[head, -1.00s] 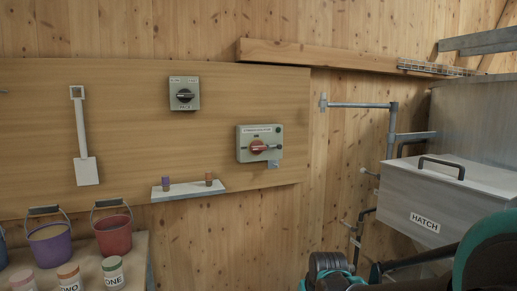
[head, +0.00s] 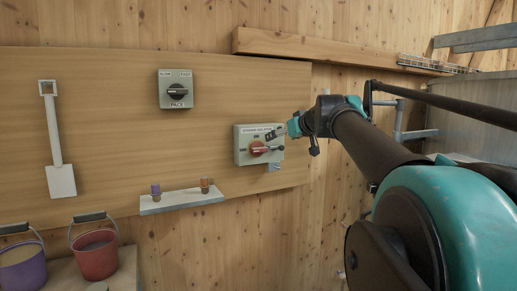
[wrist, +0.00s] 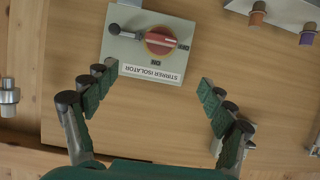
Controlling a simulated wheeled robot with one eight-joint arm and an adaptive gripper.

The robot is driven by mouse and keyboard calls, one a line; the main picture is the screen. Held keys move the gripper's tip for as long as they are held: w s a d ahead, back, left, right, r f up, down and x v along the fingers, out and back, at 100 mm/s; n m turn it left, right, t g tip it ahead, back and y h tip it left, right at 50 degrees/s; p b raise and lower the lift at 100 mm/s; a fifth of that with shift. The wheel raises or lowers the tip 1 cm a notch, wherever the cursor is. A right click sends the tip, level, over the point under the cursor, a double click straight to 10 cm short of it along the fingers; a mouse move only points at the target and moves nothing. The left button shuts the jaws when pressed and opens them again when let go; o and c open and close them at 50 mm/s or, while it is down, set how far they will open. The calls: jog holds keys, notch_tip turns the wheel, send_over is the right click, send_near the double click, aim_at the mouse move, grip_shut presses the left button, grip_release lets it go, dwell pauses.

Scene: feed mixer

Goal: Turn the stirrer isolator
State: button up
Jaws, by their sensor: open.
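In the head view my gripper (head: 277,132) is at the box's upper right. I see no contact with the lever.
Another grey switch box with a black knob (head: 178,91) is up left. Below is a small shelf (head: 182,203) with two small coloured pegs. A white shovel (head: 55,140) hangs left, above buckets (head: 96,254). A beam (head: 330,52) runs above; pipes stand right.

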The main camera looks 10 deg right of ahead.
aim_at(261, 148)
jog(key=x, duration=1.7)
jog(key=shift+f, duration=0.2)
jog(key=shift+c, duration=0.3)
jog(key=c, duration=1.1)
